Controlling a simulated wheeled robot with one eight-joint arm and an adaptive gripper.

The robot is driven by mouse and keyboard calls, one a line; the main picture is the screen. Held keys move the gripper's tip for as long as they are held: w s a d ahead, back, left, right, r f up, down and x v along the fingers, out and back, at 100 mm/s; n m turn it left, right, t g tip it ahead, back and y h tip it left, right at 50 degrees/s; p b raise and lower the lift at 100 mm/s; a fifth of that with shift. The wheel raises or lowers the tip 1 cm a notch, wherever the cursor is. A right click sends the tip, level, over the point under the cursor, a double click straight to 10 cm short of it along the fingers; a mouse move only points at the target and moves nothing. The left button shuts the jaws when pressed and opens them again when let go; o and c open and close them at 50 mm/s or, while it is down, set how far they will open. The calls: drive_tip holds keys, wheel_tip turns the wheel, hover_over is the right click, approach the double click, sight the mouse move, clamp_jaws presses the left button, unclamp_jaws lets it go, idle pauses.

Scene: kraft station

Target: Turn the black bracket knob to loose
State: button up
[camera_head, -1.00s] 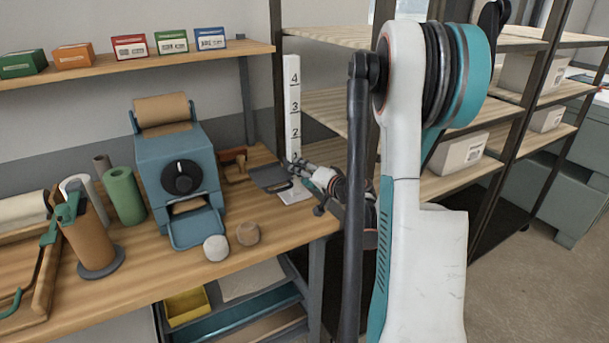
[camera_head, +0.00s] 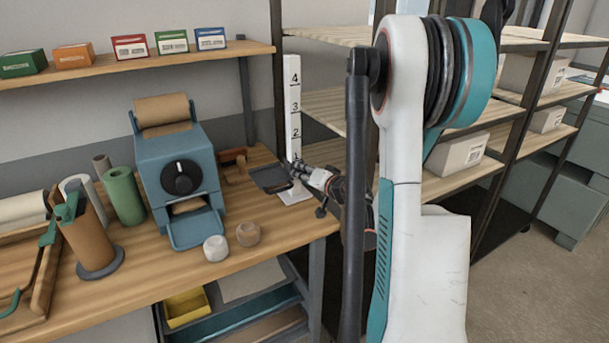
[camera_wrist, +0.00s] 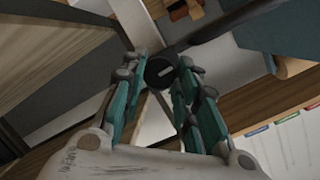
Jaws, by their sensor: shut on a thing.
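The black bracket knob (camera_wrist: 159,69) is a round dark knob with a short pale mark, between my fingertips in the wrist view. My gripper (camera_wrist: 158,78) is shut on it, with the teal-padded fingers on both sides. In the head view my gripper (camera_head: 290,167) reaches in from the right to the white post (camera_head: 294,105) marked with numbers. A dark grey bracket plate (camera_head: 271,179) lies beside the post, left of my gripper. The knob is hidden or too small to tell in the head view.
A blue dispenser (camera_head: 176,160) with its own black dial stands left on the bench. A white roll (camera_head: 215,248) and a brown roll (camera_head: 248,233) sit near the front edge. Shelves with boxes (camera_head: 462,152) stand behind my arm.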

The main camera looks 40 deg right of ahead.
drive_tip(key=o, duration=1.1)
drive_tip(key=v, duration=1.2)
